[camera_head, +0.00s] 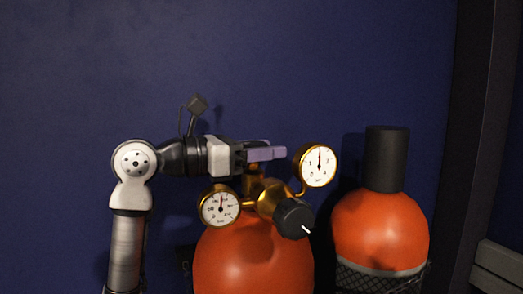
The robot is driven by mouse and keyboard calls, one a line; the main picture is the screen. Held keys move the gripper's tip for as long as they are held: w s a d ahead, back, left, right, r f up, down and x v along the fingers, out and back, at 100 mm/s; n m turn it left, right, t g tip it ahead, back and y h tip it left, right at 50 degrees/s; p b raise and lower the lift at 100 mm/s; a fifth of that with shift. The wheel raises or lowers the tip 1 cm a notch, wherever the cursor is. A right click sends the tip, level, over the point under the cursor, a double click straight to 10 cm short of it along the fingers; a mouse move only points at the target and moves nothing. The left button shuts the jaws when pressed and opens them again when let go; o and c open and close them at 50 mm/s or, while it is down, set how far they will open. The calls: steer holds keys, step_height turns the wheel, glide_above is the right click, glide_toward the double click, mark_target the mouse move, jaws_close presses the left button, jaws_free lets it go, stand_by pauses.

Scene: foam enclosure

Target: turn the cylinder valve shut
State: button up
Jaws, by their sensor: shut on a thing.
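The orange gas cylinder (253,262) stands upright at bottom centre, with a brass valve and regulator (266,198) on top. A round gauge (221,207) sits at its left and another gauge (318,166) at its upper right. A black regulator knob (293,218) with a white mark faces the camera. My gripper (264,154) reaches in from the left, level, over the top of the brass valve. Its purple-grey fingers are shut on the valve top. The cylinder valve's handwheel is hidden behind the fingers, so its turn cannot be seen.
A second orange cylinder (381,232) with a black cap (387,158) and dark netting stands close on the right. A dark blue wall (250,60) is behind. A dark post (470,130) and a grey ledge (499,262) are at the far right. Space above the gripper is clear.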

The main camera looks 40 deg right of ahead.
mark_target(263, 143)
steer(key=m+g+y, duration=0.1)
steer(key=m+g, duration=0.1)
steer(key=m+g+y, duration=0.2)
steer(key=g, duration=0.1)
steer(key=m+g+y, duration=0.1)
steer(key=m+g, duration=0.1)
steer(key=g, duration=0.1)
steer(key=shift+s+a+r, duration=0.1)
steer(key=shift+s+a, duration=0.15)
steer(key=shift+s, duration=0.15)
steer(key=shift+g+y, duration=0.3)
steer(key=shift+g, duration=0.1)
steer(key=o, duration=1)
steer(key=shift+c, duration=0.2)
step_height(263, 143, up, 20)
